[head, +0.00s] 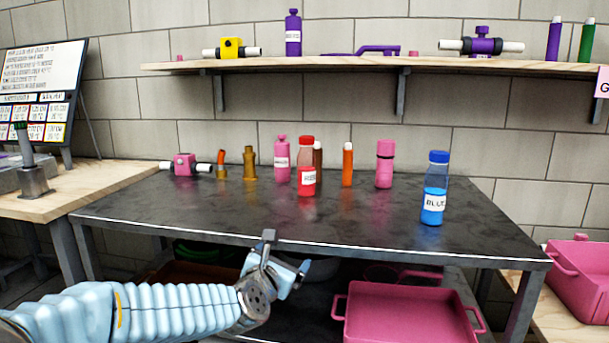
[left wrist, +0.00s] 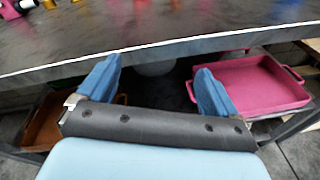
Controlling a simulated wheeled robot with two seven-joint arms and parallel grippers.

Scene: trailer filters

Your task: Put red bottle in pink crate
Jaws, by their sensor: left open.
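The red bottle (head: 307,168), with a red cap and a white label, stands upright on the dark table among other bottles. My left gripper (head: 287,270) is below the table's front edge, left of the crate. In the left wrist view its two blue fingers (left wrist: 158,88) are spread with nothing between them. My right gripper is in neither view.
The dark table (head: 250,217) has a bare front strip. A blue bottle (head: 434,190) stands at its right, a pink bottle (head: 282,160) just left of the red one. Another pink crate (head: 583,275) is at the far right; a brown crate (left wrist: 52,122) is under the table.

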